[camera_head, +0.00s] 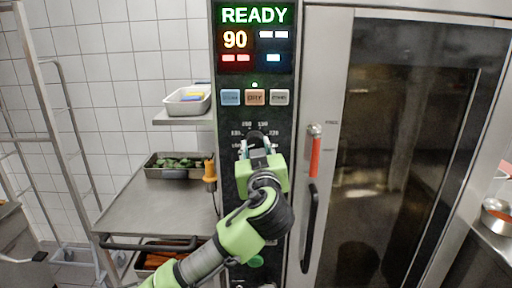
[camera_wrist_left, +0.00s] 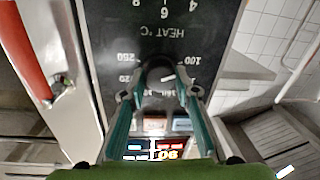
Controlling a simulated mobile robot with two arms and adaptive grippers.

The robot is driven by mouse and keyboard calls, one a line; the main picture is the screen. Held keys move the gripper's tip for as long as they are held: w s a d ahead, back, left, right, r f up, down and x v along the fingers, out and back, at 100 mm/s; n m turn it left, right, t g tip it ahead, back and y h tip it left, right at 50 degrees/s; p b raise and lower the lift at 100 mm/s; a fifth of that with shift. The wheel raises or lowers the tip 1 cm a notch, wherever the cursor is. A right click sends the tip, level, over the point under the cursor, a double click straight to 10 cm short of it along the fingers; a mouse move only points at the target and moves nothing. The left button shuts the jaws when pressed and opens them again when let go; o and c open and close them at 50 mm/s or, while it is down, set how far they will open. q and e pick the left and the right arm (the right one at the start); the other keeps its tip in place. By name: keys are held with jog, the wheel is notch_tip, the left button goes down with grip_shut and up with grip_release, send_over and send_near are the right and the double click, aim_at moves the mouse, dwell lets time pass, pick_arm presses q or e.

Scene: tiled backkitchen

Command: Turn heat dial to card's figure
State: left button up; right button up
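The heat dial (camera_head: 256,136) is a dark round knob on the black oven panel. In the left wrist view the dial (camera_wrist_left: 159,72) appears upside down, with "HEAT °C" printed by it and figures such as 100 and 250 around it. A pale mark on it seems to lie on the side of the 100. My left gripper (camera_head: 256,147) is at the dial, its fingers on either side. In the wrist view the gripper (camera_wrist_left: 161,92) looks open, with small gaps beside the knob. I cannot make out a card. My right gripper is not in view.
Three mode buttons (camera_head: 255,97) sit above the dial, the middle one orange. A red-handled latch (camera_head: 315,155) and a black door handle (camera_head: 309,228) are close on the right. A steel table (camera_head: 140,205) with a tray of greens (camera_head: 178,165) stands left.

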pick_arm(q)
jog(key=shift+c, duration=1.4)
jog(key=shift+f, duration=0.1)
